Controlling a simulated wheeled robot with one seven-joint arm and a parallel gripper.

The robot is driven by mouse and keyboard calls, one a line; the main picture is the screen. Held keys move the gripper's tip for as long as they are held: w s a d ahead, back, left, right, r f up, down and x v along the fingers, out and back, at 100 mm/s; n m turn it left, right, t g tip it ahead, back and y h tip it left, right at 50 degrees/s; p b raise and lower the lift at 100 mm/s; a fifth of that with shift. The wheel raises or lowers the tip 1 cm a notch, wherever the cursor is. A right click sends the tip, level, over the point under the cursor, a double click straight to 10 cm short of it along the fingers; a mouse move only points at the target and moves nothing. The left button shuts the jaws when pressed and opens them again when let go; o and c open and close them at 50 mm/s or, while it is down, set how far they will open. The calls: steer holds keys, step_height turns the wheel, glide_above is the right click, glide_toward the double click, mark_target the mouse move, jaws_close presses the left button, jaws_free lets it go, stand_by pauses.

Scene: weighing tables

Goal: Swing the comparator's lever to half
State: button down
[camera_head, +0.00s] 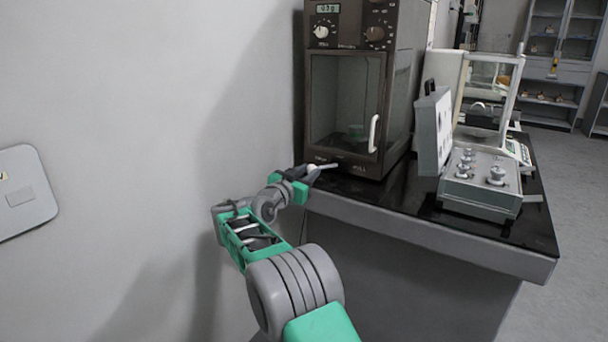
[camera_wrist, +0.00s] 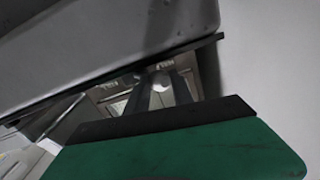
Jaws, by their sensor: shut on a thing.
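The comparator (camera_head: 345,100) is a tall dark brown cabinet with a glass front and a white door handle, standing at the left end of the table. Its lever (camera_head: 326,166) is a small pale rod low on the front, by the lettering at the base. My gripper (camera_head: 312,172) is at this lever, at the lower left of the cabinet front, and is shut on it. In the wrist view a pale round lever end (camera_wrist: 161,82) shows between the dark fingers, with lettering beyond it. Most of the lever is hidden by the fingers, so its exact angle is unclear.
A grey box of metal weights (camera_head: 482,185) with its lid raised stands to the right on the black table top (camera_head: 400,198). A glass-sided balance (camera_head: 500,80) stands behind it. A grey wall (camera_head: 150,80) is close on the left.

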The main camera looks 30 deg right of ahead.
steer(key=c, duration=1.4)
jaws_free()
steer(key=shift+d, duration=0.2)
steer(key=o, duration=0.3)
steer(key=shift+a, duration=0.15)
steer(key=p+v, duration=0.1)
steer(key=v, duration=0.6)
steer(key=shift+s+a, duration=0.2)
steer(key=shift+a, duration=0.15)
